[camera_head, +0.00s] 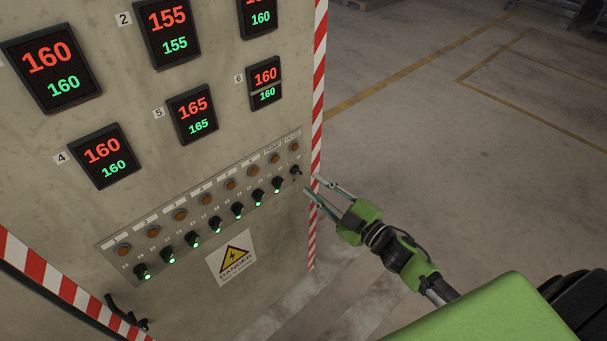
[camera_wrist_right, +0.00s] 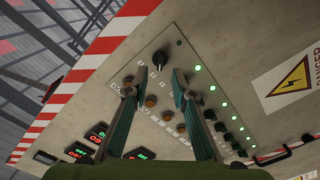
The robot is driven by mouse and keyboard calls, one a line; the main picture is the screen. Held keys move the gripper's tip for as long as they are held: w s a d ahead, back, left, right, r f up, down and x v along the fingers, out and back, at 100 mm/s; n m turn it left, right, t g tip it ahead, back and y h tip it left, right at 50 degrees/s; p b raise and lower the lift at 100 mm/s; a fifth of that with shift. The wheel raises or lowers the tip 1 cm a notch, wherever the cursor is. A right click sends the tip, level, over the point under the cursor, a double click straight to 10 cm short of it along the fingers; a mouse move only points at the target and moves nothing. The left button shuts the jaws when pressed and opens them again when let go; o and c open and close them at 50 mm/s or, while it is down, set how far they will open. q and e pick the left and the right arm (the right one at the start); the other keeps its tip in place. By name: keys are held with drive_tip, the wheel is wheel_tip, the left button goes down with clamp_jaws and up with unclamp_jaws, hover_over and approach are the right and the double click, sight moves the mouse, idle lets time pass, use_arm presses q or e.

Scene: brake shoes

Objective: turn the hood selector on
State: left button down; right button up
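The hood selector (camera_head: 296,170) is a small black knob at the right end of the control strip. No green light shows at it, unlike the other selectors. In the right wrist view the hood selector (camera_wrist_right: 161,58) is near the top of the strip, just beyond my fingertips. My right gripper (camera_head: 311,184) is open and empty, just right of the selector near the cabinet's edge. In the wrist view its two fingers (camera_wrist_right: 160,76) are spread apart with the knob in line between their tips. They appear not to touch it. My left gripper is not in view.
Several other selectors (camera_head: 238,210) with green lights run along the strip (camera_head: 105,244), below orange lamps (camera_head: 205,199). Red and green displays (camera_head: 192,114) are above. A danger sign (camera_head: 235,258) is below. A red-white striped edge (camera_head: 319,75) borders the cabinet; open floor (camera_head: 430,130) lies right.

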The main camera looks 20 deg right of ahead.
sight(300, 174)
drive_tip(key=shift+x, duration=2.75)
clamp_jaws()
